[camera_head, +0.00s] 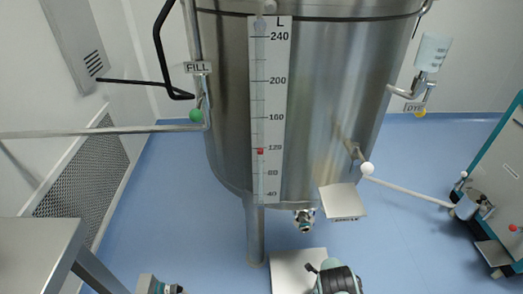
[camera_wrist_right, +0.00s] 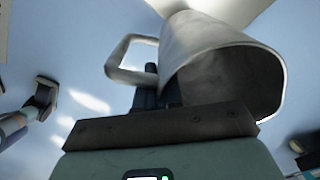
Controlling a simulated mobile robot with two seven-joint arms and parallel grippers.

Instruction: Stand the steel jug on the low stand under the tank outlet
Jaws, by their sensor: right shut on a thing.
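The steel jug (camera_wrist_right: 215,50) fills the upper middle of the right wrist view, its open mouth towards the lower right and its loop handle (camera_wrist_right: 118,60) on the left. My right gripper (camera_wrist_right: 158,80) is shut on the jug, its dark fingers beside the handle and wall. In the head view the right arm end shows at the bottom edge; the jug cannot be made out there. The low stand (camera_head: 290,270), a pale square plate, lies on the floor below the tank outlet (camera_head: 304,220). My left arm end (camera_head: 160,286) shows at bottom left; its jaws are unclear.
The steel tank (camera_head: 335,100) stands on a leg (camera_head: 254,235) left of the low stand. A small labelled plate (camera_head: 343,201) and a white-knobbed lever (camera_head: 410,190) project at its right. A bench (camera_head: 35,245) is at left, a cart (camera_head: 500,180) at right.

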